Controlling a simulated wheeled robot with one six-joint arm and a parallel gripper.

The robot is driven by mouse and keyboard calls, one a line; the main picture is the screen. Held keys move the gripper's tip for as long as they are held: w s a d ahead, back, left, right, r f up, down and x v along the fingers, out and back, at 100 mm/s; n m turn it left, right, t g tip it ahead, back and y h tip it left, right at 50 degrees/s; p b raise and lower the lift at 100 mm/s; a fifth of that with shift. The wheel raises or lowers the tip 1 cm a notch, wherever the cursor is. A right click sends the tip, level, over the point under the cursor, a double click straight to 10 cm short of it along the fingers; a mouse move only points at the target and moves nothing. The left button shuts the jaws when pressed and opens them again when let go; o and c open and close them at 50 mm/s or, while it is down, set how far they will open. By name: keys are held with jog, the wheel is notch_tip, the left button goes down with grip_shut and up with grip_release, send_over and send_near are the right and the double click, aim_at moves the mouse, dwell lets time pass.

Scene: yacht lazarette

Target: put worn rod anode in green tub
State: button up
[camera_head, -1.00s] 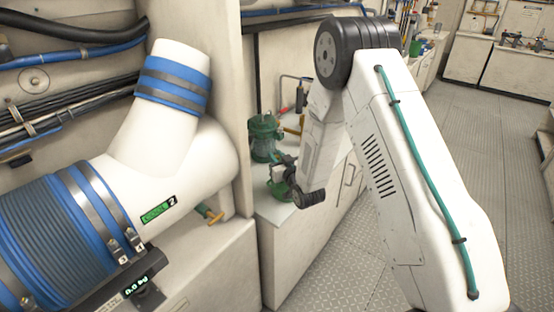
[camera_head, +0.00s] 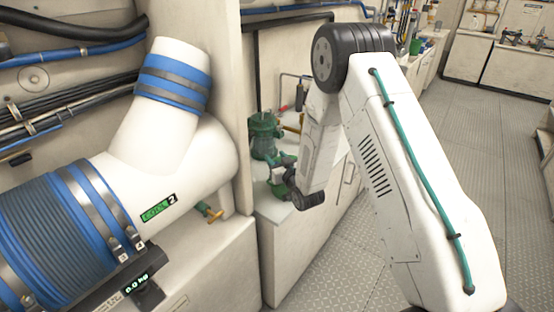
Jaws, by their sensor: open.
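My gripper (camera_head: 283,165) is at the end of my white arm, small and partly hidden by the wrist, over the side counter. It is open, but its fingertips are hard to make out against the green items behind. I cannot pick out a worn rod anode in this view. A small green container (camera_head: 415,46) stands on the far counter, beyond my arm's elbow; I cannot tell whether it is the green tub. Low green shapes by my gripper are too small and covered to name.
A green canister-like fitting (camera_head: 264,136) stands on the side counter (camera_head: 283,212), close to my gripper. A large white pipe (camera_head: 165,150) with blue bands fills the left. A brass-handled valve (camera_head: 210,212) sticks out beneath it. The metal floor (camera_head: 480,140) at right is clear.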

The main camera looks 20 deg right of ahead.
jog(key=shift+r, duration=0.35)
jog(key=s+d, duration=0.2)
jog(key=s, duration=1)
jog(key=s+d+f+g+h, duration=0.1)
jog(key=s+f+g, duration=0.2)
jog(key=f+g, duration=0.55)
jog(key=s+d+g+h, duration=0.2)
jog(key=s+g, duration=0.1)
jog(key=s, duration=0.3)
jog(key=s+a+r+m+g, duration=0.1)
jog(key=s+r+g, duration=0.1)
jog(key=s+r, duration=1.2)
jog(key=s+a+r+g, duration=0.1)
jog(key=s+r+g, duration=0.2)
jog(key=s+r, duration=1)
notch_tip(320, 180, up, 5)
jog(key=shift+s+r+m, duration=0.15)
jog(key=shift+s+m, duration=0.25)
